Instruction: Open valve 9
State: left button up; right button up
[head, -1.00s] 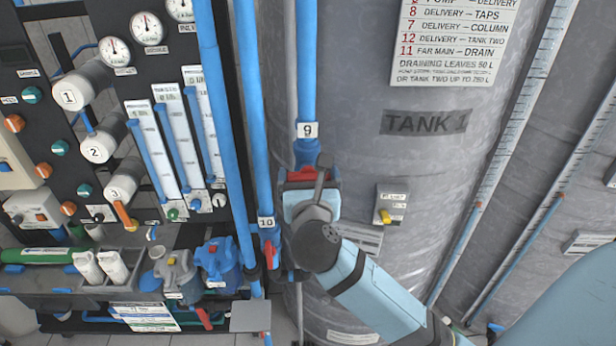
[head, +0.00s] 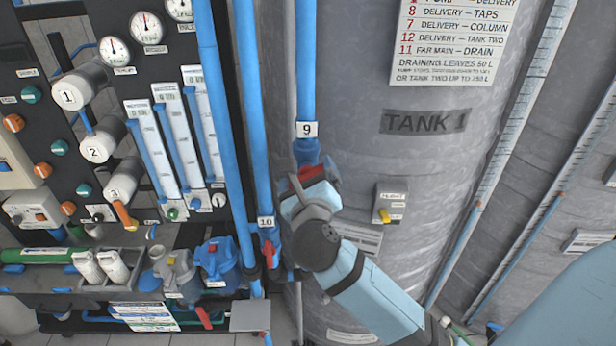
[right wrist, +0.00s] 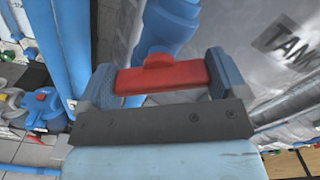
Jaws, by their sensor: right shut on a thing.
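Valve 9 is on the blue vertical pipe with the "9" label (head: 307,129), in front of the grey tank. Its red handle (head: 306,174) shows just beyond my right gripper (head: 310,185), tilted with its right end higher. In the right wrist view the red handle (right wrist: 160,78) lies crosswise between the two blue-grey fingers of the right gripper (right wrist: 157,84), which are shut on its ends. The valve body below the handle is mostly hidden by the gripper in the head view. My left gripper is not in view.
Valve 10 (head: 269,254), with a red handle, sits on the neighbouring pipe, close left of my gripper. A small box with a yellow switch (head: 390,203) is on the tank to the right. A panel with gauges (head: 114,50) and cylinders stands at the left.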

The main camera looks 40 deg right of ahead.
jog(key=n, duration=0.5)
jog(key=shift+n, duration=0.3)
jog(key=n, duration=0.5)
jog(key=shift+n, duration=0.7)
jog(key=shift+r, duration=0.1)
jog(key=o, duration=0.6)
jog(key=shift+w+d, duration=0.1)
